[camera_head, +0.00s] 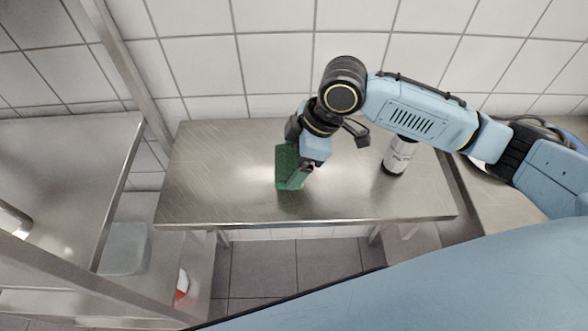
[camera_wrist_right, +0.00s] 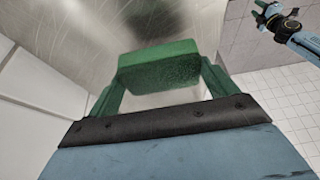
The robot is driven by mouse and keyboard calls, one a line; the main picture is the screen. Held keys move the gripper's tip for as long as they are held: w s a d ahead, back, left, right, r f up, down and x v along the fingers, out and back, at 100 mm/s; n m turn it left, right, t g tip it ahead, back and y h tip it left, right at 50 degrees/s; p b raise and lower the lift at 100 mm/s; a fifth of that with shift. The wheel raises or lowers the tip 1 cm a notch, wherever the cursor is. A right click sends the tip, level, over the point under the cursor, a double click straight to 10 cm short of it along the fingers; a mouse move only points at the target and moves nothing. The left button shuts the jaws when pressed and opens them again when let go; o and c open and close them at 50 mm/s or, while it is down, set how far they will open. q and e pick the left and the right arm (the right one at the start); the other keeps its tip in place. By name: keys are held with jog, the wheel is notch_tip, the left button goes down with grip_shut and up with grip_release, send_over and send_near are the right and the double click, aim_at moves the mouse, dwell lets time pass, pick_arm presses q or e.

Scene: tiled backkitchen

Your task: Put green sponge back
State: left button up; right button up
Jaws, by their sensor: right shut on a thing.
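The green sponge (camera_head: 286,160) is a rectangular block over the left-middle part of the steel table. My right gripper (camera_head: 293,178) is shut on it from above. In the right wrist view the sponge (camera_wrist_right: 160,66) sits between the two green fingers. I cannot tell whether the sponge touches the tabletop or hangs just above it. An arm that looks like my left one, with its gripper (camera_wrist_right: 268,14), shows small at the top right of the wrist view; its jaw opening is unclear. The head view does not show my left gripper.
The steel table (camera_head: 225,195) has bare room left and right of the sponge. A silver can-like container (camera_head: 398,156) stands on its right part, below my right forearm. A steel counter (camera_head: 60,180) lies left, with a clear plastic container (camera_head: 125,248) below. A tiled wall runs behind.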

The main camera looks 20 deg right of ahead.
aim_at(294, 170)
notch_tip(294, 170, down, 4)
jog(key=shift+f, duration=0.2)
jog(key=o, duration=0.7)
jog(key=shift+r, duration=0.1)
jog(key=p+v, duration=0.1)
jog(key=v, duration=1.1)
